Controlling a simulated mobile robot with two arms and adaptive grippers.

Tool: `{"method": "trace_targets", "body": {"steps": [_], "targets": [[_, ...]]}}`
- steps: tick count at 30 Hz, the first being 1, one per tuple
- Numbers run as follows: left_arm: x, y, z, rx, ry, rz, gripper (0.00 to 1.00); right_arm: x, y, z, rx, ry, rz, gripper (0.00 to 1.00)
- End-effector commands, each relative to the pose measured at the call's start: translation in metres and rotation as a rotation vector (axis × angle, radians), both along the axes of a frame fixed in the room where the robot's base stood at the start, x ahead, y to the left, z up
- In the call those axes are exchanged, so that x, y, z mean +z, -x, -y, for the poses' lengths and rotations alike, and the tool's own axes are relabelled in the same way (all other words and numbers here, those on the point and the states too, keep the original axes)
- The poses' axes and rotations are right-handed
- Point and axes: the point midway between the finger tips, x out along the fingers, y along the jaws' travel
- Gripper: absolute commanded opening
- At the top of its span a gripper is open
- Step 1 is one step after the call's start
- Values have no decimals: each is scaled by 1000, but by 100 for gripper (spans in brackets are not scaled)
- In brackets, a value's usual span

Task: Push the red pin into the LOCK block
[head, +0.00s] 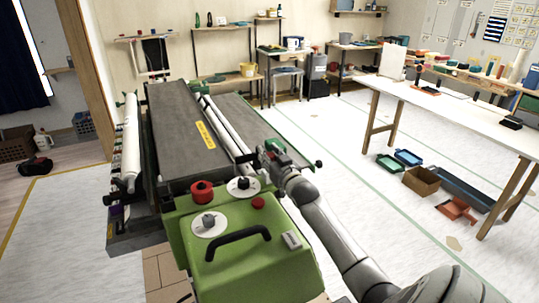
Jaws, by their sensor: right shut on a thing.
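My right gripper (268,153) is at the right end of the machine's long roller, beside a small green bracket (277,145). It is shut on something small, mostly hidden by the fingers. A trace of red shows there, which looks like the red pin, but its outline is not clear. The LOCK block is not clearly readable; the green bracket at the gripper may be part of it. I cannot tell how far the pin is in. My left gripper is not in view.
The green machine housing (235,262) carries a black handle (238,241), a red knob (203,191), dials and a red button (258,203). A black knob (319,164) sticks out right of the gripper. A white table (455,108) stands at right, with trays below. Floor between is clear.

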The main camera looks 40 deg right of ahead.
Motion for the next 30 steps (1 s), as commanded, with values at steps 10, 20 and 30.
{"method": "trace_targets", "body": {"steps": [10,20,30], "targets": [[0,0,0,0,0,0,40,0,0,0,0,0,0,7],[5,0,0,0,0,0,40,0,0,0,0,0,1,7],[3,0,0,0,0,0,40,-2,0,0,0,0,0,7]]}}
